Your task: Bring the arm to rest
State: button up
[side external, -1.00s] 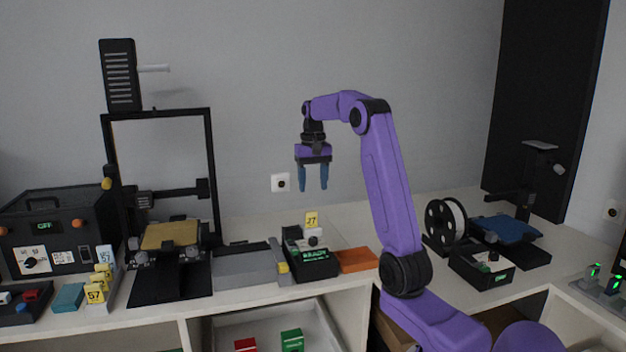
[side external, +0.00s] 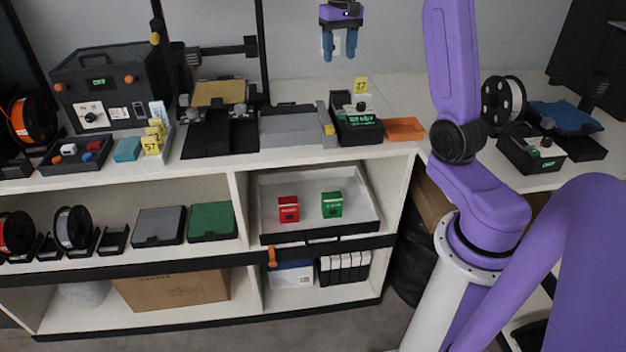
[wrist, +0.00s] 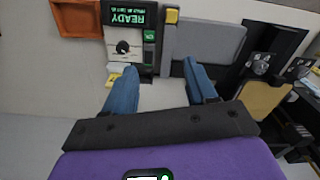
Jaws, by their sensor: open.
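My gripper (side external: 339,44) hangs fingers down above the back of the counter, near the wall, in the side external view. Its two blue fingers are apart with nothing between them. Below and slightly right of the gripper in the side external view stands a black device with a green lit display (side external: 360,124) and a yellow tag marked 27 (side external: 361,85). The device's display reads READY in the wrist view (wrist: 130,17).
A grey flat unit (side external: 287,128) and a 3D printer (side external: 219,135) stand left of the device. An orange tray (side external: 404,129) lies right of it. A filament spool (side external: 503,98) and a blue-topped unit (side external: 566,117) are farther right. A red box (side external: 288,209) and a green box (side external: 332,204) sit in the tray on the shelf below.

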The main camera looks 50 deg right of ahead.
jog(key=s+a+f+n, duration=0.1)
jog(key=s+a+n, duration=0.3)
jog(key=a, duration=0.7)
jog(key=s+a+f+n, duration=0.2)
jog(key=s+a+n, duration=0.15)
jog(key=a, duration=0.75)
jog(key=s+a+f+n, duration=0.2)
jog(key=s+n, duration=0.1)
jog(key=s, duration=0.4)
jog(key=s+a+f+n, duration=0.2)
jog(key=s+n, duration=0.2)
jog(key=s, duration=0.4)
jog(key=s+a+f+n, duration=0.2)
jog(key=s+n, duration=0.2)
jog(key=s, duration=0.3)
jog(key=shift+s+a, duration=0.15)
jog(key=shift+a, duration=0.1)
jog(key=shift+c, duration=0.3)
